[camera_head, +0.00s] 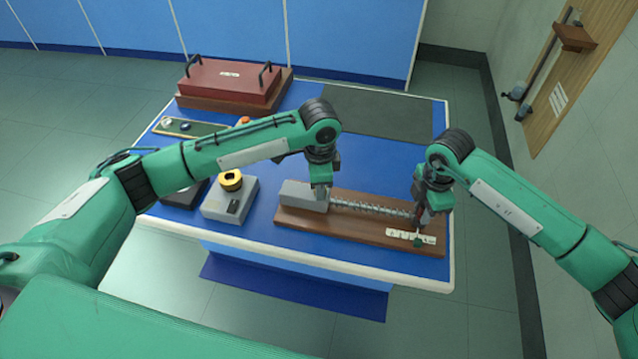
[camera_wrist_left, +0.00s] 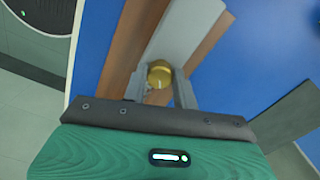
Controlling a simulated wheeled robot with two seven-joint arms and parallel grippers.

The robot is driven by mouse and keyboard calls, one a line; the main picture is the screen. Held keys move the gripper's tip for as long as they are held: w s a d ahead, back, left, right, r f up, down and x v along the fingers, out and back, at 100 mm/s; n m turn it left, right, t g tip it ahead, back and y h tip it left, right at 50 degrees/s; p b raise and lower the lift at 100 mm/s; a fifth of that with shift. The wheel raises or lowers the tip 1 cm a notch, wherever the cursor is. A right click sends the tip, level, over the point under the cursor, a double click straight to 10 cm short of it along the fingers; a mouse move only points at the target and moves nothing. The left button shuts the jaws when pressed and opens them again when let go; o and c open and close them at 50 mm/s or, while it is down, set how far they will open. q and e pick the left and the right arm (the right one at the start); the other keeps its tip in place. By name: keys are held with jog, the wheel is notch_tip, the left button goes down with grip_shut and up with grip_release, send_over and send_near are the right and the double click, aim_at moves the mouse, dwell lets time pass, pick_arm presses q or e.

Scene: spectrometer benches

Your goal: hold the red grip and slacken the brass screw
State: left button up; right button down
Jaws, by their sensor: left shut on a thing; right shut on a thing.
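A wooden board (camera_head: 340,232) on the blue bench carries a grey block (camera_head: 296,195) and a long spring running right from it. My left gripper (camera_head: 321,190) is at the right end of the grey block. In the left wrist view, the fingers of my left gripper (camera_wrist_left: 160,82) stand either side of the round brass screw (camera_wrist_left: 160,74) and are shut on it. The screw is hidden by the gripper in the head view. My right gripper (camera_head: 421,213) is at the right end of the spring, shut on the red grip (camera_head: 425,216), which is mostly hidden.
A grey box with a yellow-black knob (camera_head: 231,181) stands left of the board. A red-lidded case (camera_head: 229,82) with black handles sits at the back left. A dark mat (camera_head: 375,112) lies at the back right. A small tray (camera_head: 190,127) lies at the left.

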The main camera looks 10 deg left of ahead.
pick_arm(q)
jog(key=o, duration=1)
jog(key=shift+c, duration=0.2)
notch_tip(320, 180, up, 12)
